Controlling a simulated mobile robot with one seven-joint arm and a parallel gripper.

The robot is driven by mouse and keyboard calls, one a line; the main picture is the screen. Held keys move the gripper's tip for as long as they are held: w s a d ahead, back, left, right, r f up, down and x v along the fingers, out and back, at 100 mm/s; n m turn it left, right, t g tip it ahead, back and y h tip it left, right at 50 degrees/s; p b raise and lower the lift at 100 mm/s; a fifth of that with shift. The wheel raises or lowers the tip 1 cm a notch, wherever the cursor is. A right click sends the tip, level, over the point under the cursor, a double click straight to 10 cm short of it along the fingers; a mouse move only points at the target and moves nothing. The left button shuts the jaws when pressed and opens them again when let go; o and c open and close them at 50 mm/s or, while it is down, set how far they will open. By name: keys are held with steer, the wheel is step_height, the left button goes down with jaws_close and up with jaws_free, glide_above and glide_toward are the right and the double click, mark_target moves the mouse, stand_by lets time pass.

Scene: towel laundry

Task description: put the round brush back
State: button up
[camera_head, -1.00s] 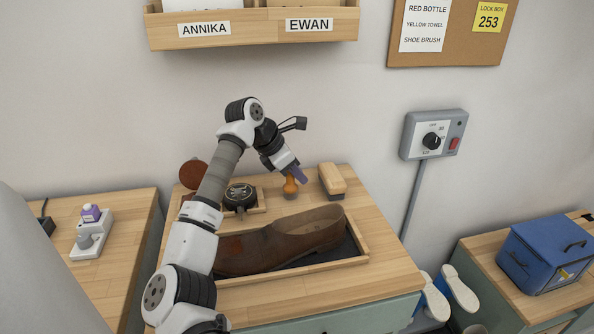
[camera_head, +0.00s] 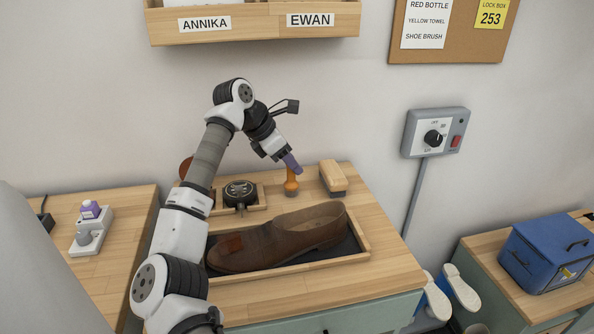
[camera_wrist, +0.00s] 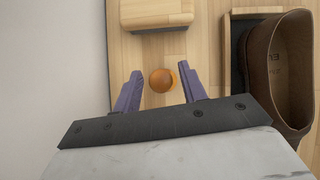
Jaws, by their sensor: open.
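The round brush (camera_head: 291,183) stands upright on the wooden tabletop behind the shoe, its orange-brown knob handle on top. In the wrist view its round knob (camera_wrist: 161,80) shows from above, between the two purple fingers. My gripper (camera_head: 291,163) is open just above the brush; in the wrist view the open fingers (camera_wrist: 161,88) are on either side of the knob, with a gap on the left. The brush's lower part is hidden from above by its knob. A black round tin (camera_head: 240,193) sits in a small wooden holder to the left.
A brown shoe (camera_head: 280,240) lies in a wooden tray (camera_head: 290,284) in front of the brush. A rectangular wooden brush (camera_head: 333,178) stands close on the right. The wall is behind. The tabletop's right side (camera_head: 385,250) is clear.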

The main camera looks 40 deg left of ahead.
steer(key=b+v, duration=0.1)
steer(key=v, duration=0.7)
steer(key=shift+s+r, duration=0.1)
